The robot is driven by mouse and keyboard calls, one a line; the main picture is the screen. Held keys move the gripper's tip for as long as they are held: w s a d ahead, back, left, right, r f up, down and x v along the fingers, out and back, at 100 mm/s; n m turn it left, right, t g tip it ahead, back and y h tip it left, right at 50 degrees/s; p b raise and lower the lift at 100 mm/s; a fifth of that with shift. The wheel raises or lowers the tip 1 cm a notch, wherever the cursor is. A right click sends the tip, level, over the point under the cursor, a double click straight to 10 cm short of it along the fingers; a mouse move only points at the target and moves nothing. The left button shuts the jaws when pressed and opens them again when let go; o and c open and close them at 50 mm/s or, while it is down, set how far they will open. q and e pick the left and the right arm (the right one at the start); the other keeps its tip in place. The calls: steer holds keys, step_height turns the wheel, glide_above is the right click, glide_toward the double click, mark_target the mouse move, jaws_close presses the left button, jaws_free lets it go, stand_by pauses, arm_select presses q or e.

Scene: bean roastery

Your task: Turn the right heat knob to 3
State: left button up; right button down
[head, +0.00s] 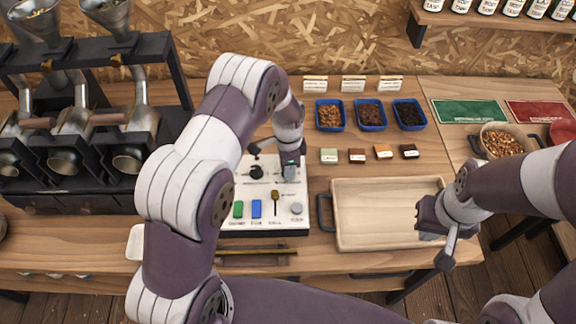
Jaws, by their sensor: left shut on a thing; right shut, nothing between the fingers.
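The white control panel (284,224) stands on the wooden bench, left of the tray. A round black knob (256,172) shows on its upper left part. My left gripper (290,170) reaches down onto the upper right part of the panel and is shut on the right heat knob, which it mostly hides. The knob's pointer and its number marks cannot be read. My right gripper (436,238) is shut and empty over the right end of the wooden tray (386,212), apart from the panel.
The panel also bears a green switch (238,209), a blue switch (256,208), a small lever (275,200) and a grey button (296,208). Blue bean trays (330,128) stand behind. A black roaster (75,170) stands left. A bowl of beans (502,142) is right.

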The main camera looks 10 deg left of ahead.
arm_select(q)
steer(key=m, duration=0.5)
steer(key=shift+w+r+m+b, duration=0.15)
steer(key=shift+m+b, duration=0.15)
steer(key=m, duration=0.4)
steer(key=shift+m, duration=0.4)
steer(key=o, duration=0.9)
steer(key=shift+o, duration=0.7)
step_height(320, 180, up, 13)
steer(key=b, duration=0.2)
steer(key=shift+f, duration=0.2)
